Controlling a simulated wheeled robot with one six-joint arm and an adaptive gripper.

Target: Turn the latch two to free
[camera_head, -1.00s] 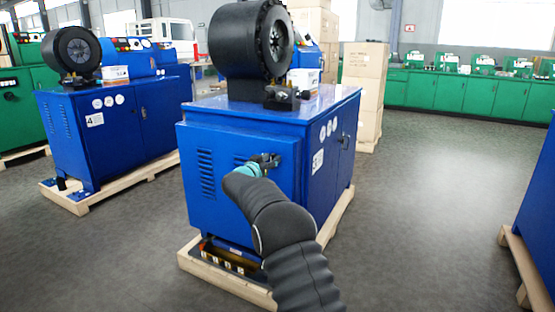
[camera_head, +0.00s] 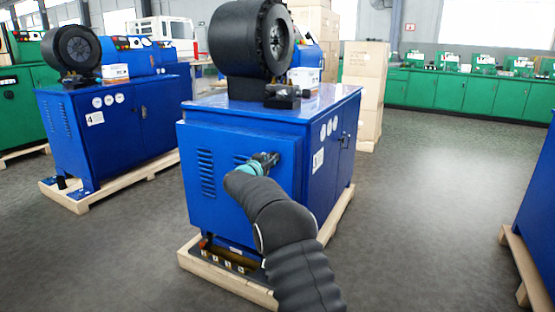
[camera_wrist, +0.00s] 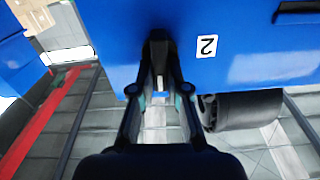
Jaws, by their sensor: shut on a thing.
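My gripper (camera_head: 265,160) is at the upper right of the louvred blue side panel (camera_head: 225,180) on the nearest machine. In the wrist view my gripper (camera_wrist: 160,88) has its fingers closed around a dark latch (camera_wrist: 158,42) on the blue face. A white label with the number 2 (camera_wrist: 206,45) is beside the latch. The fingers hide part of the latch, and its exact angle is hard to tell. In the head view my gripper covers the latch.
The machine carries a large black crimping head (camera_head: 250,40) and stands on a wooden pallet (camera_head: 225,280). A similar blue machine (camera_head: 115,125) stands at left. Another blue machine (camera_head: 540,200) is at the right edge. Grey floor (camera_head: 430,190) between them is clear.

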